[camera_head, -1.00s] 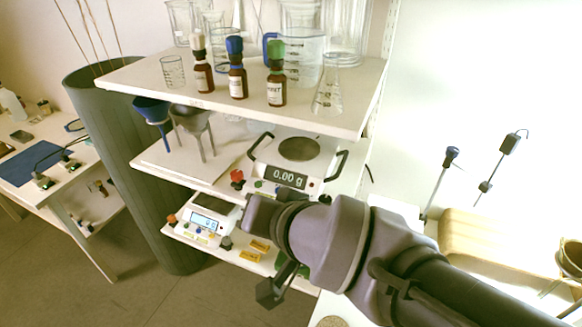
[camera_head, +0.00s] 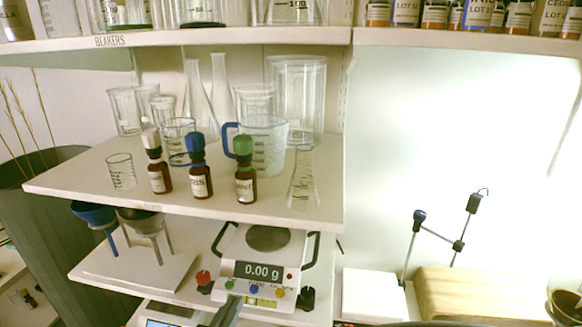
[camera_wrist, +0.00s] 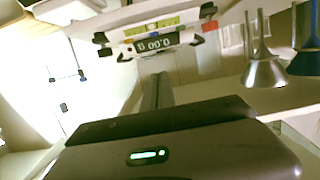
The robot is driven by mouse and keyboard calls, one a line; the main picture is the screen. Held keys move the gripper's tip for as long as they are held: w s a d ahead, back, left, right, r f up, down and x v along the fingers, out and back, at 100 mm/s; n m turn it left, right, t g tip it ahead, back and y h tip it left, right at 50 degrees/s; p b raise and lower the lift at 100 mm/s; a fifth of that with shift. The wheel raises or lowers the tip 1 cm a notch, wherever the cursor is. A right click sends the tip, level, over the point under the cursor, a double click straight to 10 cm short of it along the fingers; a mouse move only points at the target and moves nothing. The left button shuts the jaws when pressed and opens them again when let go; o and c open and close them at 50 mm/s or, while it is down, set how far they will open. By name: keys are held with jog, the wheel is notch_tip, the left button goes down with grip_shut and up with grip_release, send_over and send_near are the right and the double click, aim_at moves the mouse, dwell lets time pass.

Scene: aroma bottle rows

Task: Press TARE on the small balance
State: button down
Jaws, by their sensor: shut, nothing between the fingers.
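The small balance (camera_head: 172,310) shows only in part at the bottom edge of the head view, on the lower shelf. Its lit display is cut off and its TARE key is out of frame. A larger white balance (camera_head: 258,287) stands above and to the right of it, reading 0.00 g, with coloured buttons below its display. That larger balance also shows upside down in the wrist view (camera_wrist: 158,42). My gripper (camera_wrist: 157,90) is shut and empty in the wrist view, its dark fingers pointing toward the larger balance. The small balance cannot be made out there.
Two funnels on stands (camera_head: 145,222) are left of the larger balance. Brown dropper bottles (camera_head: 199,180) and glassware stand on the shelf (camera_head: 110,190) above, which overhangs the balances. A wooden board (camera_head: 470,295) lies at right.

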jog(key=b, duration=0.3)
send_over(252, 302)
notch_tip(252, 302, down, 3)
jog(key=shift+r, duration=0.15)
notch_tip(252, 302, down, 3)
jog(key=shift+r+b, duration=0.15)
jog(key=shift+b, duration=0.75)
jog(key=shift+f, duration=0.5)
